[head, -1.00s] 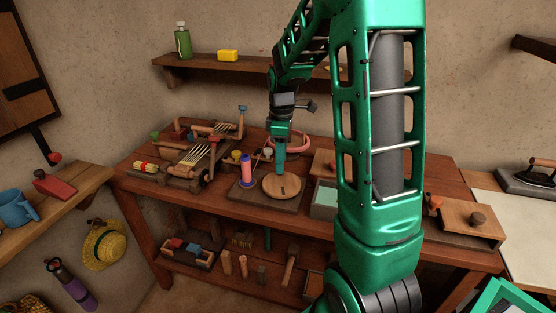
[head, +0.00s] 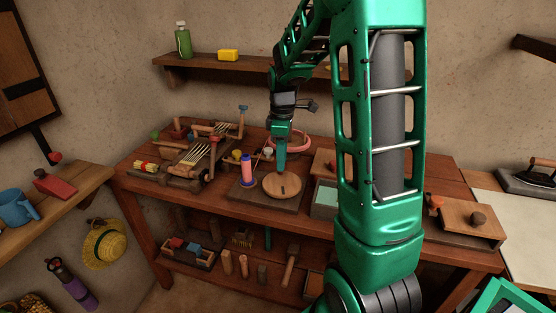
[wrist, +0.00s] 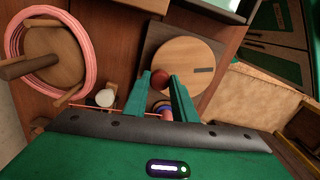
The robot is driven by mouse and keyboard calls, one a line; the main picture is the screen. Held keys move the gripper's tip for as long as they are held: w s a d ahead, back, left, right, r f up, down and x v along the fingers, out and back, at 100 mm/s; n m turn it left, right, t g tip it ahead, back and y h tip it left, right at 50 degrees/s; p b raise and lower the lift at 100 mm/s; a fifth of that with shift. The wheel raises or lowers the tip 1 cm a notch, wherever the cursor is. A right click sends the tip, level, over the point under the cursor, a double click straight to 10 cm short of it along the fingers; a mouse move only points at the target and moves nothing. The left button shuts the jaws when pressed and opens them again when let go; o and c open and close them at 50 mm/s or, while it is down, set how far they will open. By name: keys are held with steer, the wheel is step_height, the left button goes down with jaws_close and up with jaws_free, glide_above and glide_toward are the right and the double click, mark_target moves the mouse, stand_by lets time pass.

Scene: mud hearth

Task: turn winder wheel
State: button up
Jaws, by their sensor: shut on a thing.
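The winder wheel (head: 275,188) is a round, flat wooden disc with a dark mark, lying on a dark base board (head: 293,204) on the workbench. It also shows in the wrist view (wrist: 190,55). My gripper (wrist: 160,84) is at the wheel's edge, its two green fingers shut on the red-brown knob (wrist: 160,76). In the head view my gripper (head: 280,172) points down at the wheel's back edge and hides the knob. A pink and purple spool (head: 246,168) stands upright left of the wheel, partly hidden behind the fingers in the wrist view.
A wooden rack with metal tines (head: 192,158) stands left on the bench. A pink coil (wrist: 80,35) lies behind the wheel, and an open box with a pale green inside (head: 325,200) is right of it. My arm hides much of the bench's right part.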

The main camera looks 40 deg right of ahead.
mark_target(290, 190)
steer(key=shift+s+d+m, duration=0.1)
steer(key=shift+d+m, duration=0.05)
steer(key=shift+m, duration=0.15)
